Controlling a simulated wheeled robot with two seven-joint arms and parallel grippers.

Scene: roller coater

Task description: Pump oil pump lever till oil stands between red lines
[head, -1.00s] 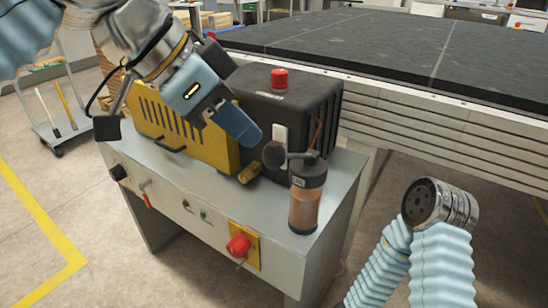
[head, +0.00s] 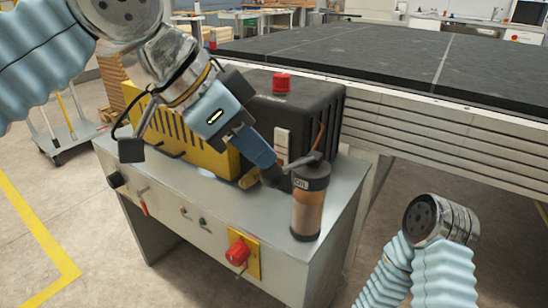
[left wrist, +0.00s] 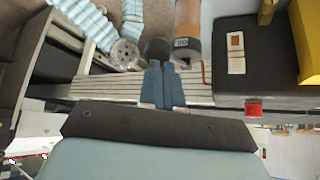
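The oil pump (head: 308,208) is a clear cylinder with a dark cap and brownish oil inside, standing at the right end of the grey cabinet top. I cannot make out red lines on it. Its lever ends in a dark round knob (head: 272,177), tilted low to the left of the cap. My left gripper (head: 265,163) is shut and empty, its fingertips at the top of the knob, seemingly touching. In the left wrist view the closed fingers (left wrist: 166,84) lie just beside the knob (left wrist: 157,50), near the pump (left wrist: 187,25). My right gripper is not in view.
The cabinet (head: 165,195) carries a yellow housing (head: 190,135), a black box (head: 325,110) with a red button (head: 281,82), and a red front switch (head: 238,250). A black-topped conveyor table (head: 390,60) stands behind. My right arm is at the lower right.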

